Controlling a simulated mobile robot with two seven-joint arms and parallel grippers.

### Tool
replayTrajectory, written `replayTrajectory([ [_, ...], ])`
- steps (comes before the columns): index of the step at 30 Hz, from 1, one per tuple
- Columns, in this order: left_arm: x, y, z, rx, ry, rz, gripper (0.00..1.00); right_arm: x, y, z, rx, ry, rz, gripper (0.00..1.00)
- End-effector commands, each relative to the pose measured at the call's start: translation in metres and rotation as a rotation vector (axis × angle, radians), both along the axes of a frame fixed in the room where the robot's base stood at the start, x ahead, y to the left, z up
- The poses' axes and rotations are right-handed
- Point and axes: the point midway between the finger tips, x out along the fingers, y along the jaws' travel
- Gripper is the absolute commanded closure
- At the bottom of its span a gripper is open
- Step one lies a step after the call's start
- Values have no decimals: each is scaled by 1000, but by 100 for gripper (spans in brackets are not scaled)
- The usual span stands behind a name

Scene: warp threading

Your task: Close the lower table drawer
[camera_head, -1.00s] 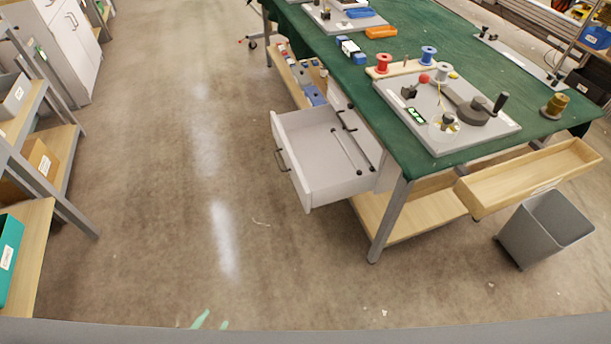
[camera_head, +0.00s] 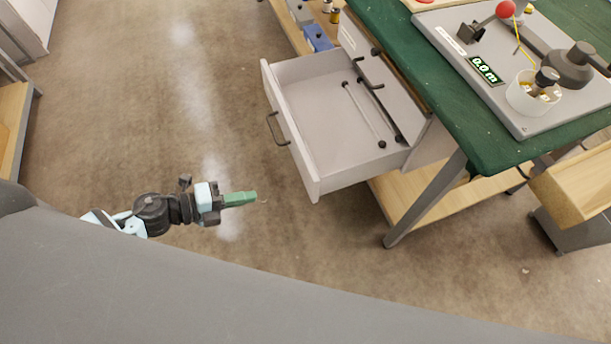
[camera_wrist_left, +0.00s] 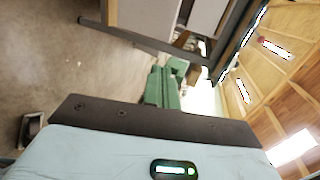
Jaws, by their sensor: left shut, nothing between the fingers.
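The lower table drawer (camera_head: 306,176) is white and pulled out from the white cabinet under the green table. Its dark handle (camera_head: 275,130) is on its front, which faces left in the head view. The drawer holds dark-ended rods. My left gripper (camera_head: 255,198), with green fingers, is shut and empty. It is over the floor to the left of the drawer front, apart from it. In the left wrist view the green fingers (camera_wrist_left: 162,88) are together, with white cabinet surfaces beyond them. My right gripper is not in view.
The green table (camera_head: 459,120) carries a grey board (camera_head: 520,125) with a winding device. A wooden drawer (camera_head: 575,190) juts out at the right, above a grey bin (camera_head: 560,235). A table leg (camera_head: 425,205) stands right of the drawer.

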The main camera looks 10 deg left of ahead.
Motion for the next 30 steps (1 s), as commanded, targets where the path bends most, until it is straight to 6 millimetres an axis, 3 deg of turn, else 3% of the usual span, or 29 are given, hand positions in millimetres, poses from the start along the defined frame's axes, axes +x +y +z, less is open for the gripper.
replayTrajectory([
  [8,5,-7,-2,-1,-1,1,100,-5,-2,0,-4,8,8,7],
  [24,56,-82,-30,-3,-1,1,100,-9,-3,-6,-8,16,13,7],
  [30,70,-103,-29,-2,0,3,100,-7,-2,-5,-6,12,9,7],
])
